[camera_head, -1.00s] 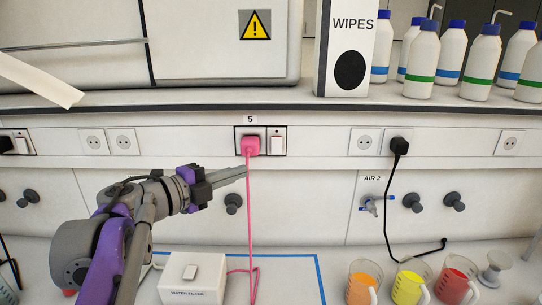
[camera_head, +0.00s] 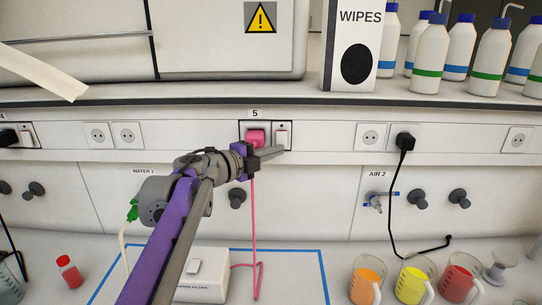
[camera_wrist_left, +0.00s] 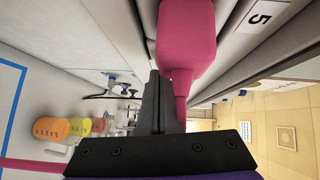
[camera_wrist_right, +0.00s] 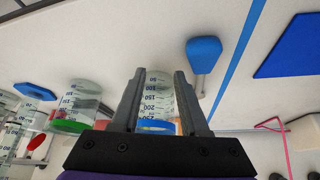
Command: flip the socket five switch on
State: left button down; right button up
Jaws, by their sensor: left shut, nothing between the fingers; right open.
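The socket marked 5 (camera_head: 256,121) is on the wall strip, with a pink plug (camera_head: 256,137) in it and a pink cord hanging down. Its white rocker switch (camera_head: 283,133) is just right of the plug; I cannot tell which way it is tipped. My left gripper (camera_head: 281,150) is shut and empty, its fingertips just below the switch in the picture. Contact cannot be made out. In the left wrist view the plug (camera_wrist_left: 187,38) is close to the shut fingers (camera_wrist_left: 155,75); the switch is not visible there. My right gripper (camera_wrist_right: 160,75) is open, seen only in its wrist view.
A shelf above holds a wipes box (camera_head: 350,45) and several bottles. A black plug (camera_head: 404,142) sits in a socket to the right.

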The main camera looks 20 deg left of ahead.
pick_arm(q)
jog(key=shift+w, duration=0.15)
jog(key=shift+w+a+f+t, duration=0.15)
jog(key=shift+w+t, duration=0.1)
jog(key=shift+t, duration=0.05)
dwell(0.3)
jog(key=shift+s, duration=0.1)
jog(key=b+v, duration=0.1)
jog(key=v, duration=0.9)
jog(key=shift+s+a+m, duration=0.25)
jog(key=shift+m, duration=0.05)
pick_arm(e)
jog(key=shift+s+f, duration=0.3)
jog(key=shift+f, duration=0.55)
